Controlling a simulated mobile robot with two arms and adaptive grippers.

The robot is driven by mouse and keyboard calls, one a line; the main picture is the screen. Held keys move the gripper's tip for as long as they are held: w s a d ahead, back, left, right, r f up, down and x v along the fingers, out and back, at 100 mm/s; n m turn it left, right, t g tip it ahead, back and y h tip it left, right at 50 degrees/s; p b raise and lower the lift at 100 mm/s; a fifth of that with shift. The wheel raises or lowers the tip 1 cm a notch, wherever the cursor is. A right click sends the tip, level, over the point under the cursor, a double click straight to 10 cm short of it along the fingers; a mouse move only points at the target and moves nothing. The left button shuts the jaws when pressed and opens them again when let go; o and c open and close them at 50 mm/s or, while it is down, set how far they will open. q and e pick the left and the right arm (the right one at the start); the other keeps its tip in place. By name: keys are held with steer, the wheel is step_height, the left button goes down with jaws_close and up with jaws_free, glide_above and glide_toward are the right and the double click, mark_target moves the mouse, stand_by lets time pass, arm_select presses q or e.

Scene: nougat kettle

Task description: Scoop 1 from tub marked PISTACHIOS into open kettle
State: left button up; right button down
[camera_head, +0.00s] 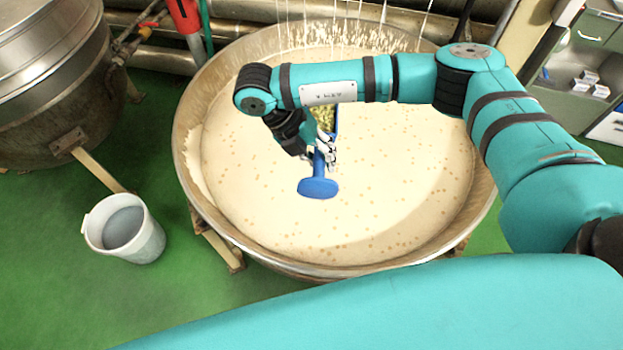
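The open kettle (215,215) is a wide metal pan filled with cream-coloured nougat mass (400,205) dotted with tan bits. My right gripper (326,155) is over the middle of the kettle, shut on the handle of a blue scoop (318,187). The scoop's round handle end points toward me. Greenish pistachios (324,117) show in the scoop beyond the gripper, partly hidden by my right arm. I cannot tell how high the scoop is above the mass. The tub marked PISTACHIOS is not visible. My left gripper is not in view.
A closed metal kettle (50,75) stands at the upper left. A white bucket (124,228) with grey contents stands on the green floor left of the open kettle. Pipes run behind, with a red one (184,15) upright. Grey cabinets (590,60) stand at the upper right.

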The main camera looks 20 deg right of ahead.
steer(key=m+g+y, duration=0.1)
steer(key=m, duration=0.2)
steer(key=f+m+g+y, duration=0.1)
steer(key=m+g, duration=0.1)
steer(key=m, duration=0.1)
steer(key=a+f+m+g+y+p, duration=0.1)
steer(key=m+y, duration=0.1)
steer(key=m, duration=0.2)
steer(key=shift+s+a+f, duration=0.1)
steer(key=shift+s+f, duration=0.1)
steer(key=shift+s, duration=0.15)
step_height(320, 180, down, 6)
steer(key=s+a+m+t+y+b, duration=0.1)
steer(key=a+m+t+y+b, duration=0.15)
steer(key=m+y, duration=0.75)
steer(key=s+d+r+t+y, duration=0.1)
steer(key=s+d+r, duration=0.1)
steer(key=r, duration=0.1)
steer(key=s+d+r+n+t+y+b, duration=0.1)
steer(key=s+d+r+t+y, duration=0.1)
steer(key=r, duration=0.1)
steer(key=s+d+r+t+y+b, duration=0.1)
steer(key=s+d+r+t+y, duration=0.1)
steer(key=d+r, duration=0.1)
steer(key=shift+s+d+r, duration=0.1)
steer(key=shift+s+r, duration=0.15)
steer(key=shift+s, duration=0.1)
steer(key=shift+s+d+r+n+y, duration=0.4)
steer(key=shift+r+n+y, duration=0.2)
steer(key=shift+r+y, duration=0.1)
